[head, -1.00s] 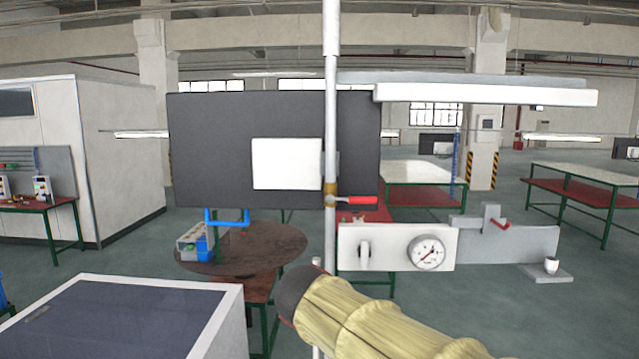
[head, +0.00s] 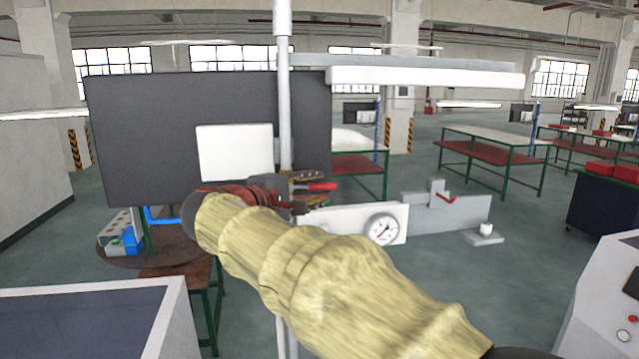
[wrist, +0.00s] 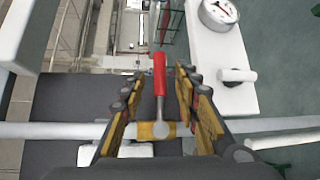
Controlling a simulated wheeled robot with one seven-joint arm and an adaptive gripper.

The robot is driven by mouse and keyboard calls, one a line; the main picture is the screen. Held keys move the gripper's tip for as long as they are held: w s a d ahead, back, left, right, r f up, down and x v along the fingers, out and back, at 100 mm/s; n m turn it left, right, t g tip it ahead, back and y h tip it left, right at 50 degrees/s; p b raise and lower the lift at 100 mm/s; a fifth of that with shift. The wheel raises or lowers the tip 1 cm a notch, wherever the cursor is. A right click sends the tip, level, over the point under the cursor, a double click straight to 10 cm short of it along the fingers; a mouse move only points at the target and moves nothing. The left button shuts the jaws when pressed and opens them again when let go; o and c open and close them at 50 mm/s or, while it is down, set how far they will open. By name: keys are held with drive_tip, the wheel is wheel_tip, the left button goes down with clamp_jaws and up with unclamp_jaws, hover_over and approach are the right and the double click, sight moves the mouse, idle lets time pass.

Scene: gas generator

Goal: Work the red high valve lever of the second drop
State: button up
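The red valve lever (head: 322,187) sits on a tall pale pipe (head: 284,90) and points right, across the pipe. In the wrist view the lever (wrist: 159,75) rises from a brass valve body (wrist: 154,131), with the pipe running crosswise. My gripper (head: 302,191) is at the valve, with its fingers around the lever's height. In the wrist view my gripper (wrist: 157,82) is open, one finger on each side of the lever, with gaps visible on both sides. My wrist and fingers hide the valve body in the head view.
A white panel with a pressure gauge (head: 382,229) stands just right of the pipe and below the lever. A dark board (head: 130,140) is behind the pipe, a pale horizontal beam (head: 430,78) is above, and a round brown table (head: 180,250) is lower left.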

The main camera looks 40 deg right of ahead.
sight(319, 188)
drive_tip(key=shift+p+x, duration=0.3)
drive_tip(key=shift+x, duration=0.85)
drive_tip(key=shift+d+f, duration=0.1)
drive_tip(key=shift+d, duration=0.3)
drive_tip(key=shift+c, duration=0.8)
clamp_jaws()
